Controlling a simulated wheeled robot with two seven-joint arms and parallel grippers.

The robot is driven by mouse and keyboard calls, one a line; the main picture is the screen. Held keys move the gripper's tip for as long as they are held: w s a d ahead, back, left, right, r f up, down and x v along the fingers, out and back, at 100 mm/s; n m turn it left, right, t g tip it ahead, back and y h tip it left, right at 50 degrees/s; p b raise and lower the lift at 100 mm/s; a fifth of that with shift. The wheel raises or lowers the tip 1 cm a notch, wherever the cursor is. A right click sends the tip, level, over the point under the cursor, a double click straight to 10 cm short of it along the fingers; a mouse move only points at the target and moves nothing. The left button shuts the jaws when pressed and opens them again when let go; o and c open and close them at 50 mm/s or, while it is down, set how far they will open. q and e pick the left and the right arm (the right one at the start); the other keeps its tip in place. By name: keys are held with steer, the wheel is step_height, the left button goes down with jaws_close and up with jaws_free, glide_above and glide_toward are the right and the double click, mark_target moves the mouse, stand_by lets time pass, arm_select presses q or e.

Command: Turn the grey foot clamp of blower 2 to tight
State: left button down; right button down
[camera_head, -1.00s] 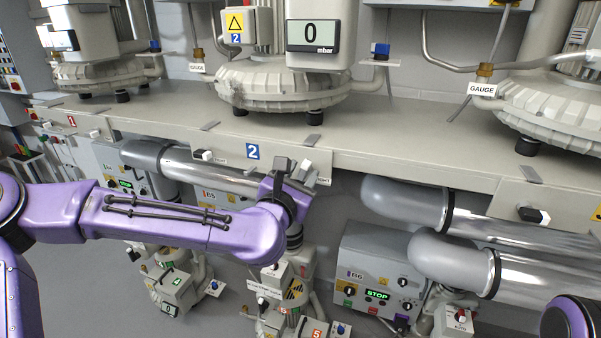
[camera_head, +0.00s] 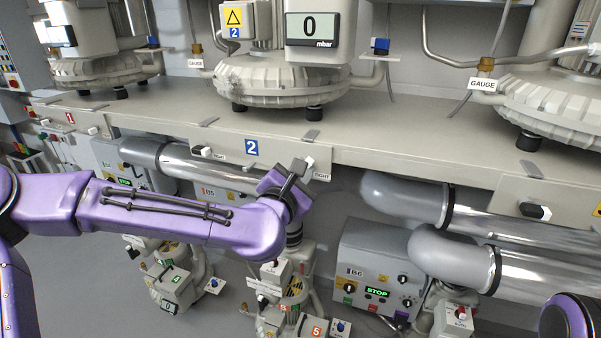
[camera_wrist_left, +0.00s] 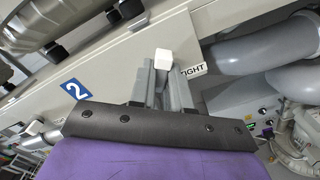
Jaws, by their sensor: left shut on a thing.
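Blower 2 (camera_head: 275,88) stands on the bench, above the blue "2" plate (camera_head: 251,147). On the bench's front panel, right of that plate, the foot clamp handle shows its white tip (camera_head: 309,163), which is also in the left wrist view (camera_wrist_left: 166,61). A "TIGHT" label (camera_head: 321,174) sits just right of it. My left gripper (camera_head: 297,172) is shut on this handle, its fingers (camera_wrist_left: 160,88) on either side. The fingers hide most of the handle, so its exact angle is unclear. My right gripper is not in view.
Another clamp handle (camera_head: 201,151), black with a white tip, is on the panel left of the "2" plate, with its own label. Large metal pipes (camera_head: 470,225) run below the bench. Control box B6 (camera_head: 375,280) stands below right.

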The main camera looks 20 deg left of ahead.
arm_select(q)
steer(key=m, duration=1)
steer(key=shift+d+f+m, duration=0.1)
steer(key=shift+f+m, duration=0.1)
steer(key=shift+m, duration=0.1)
stand_by(0.4)
steer(key=c, duration=1.1)
jaws_free()
steer(key=shift+s, duration=0.1)
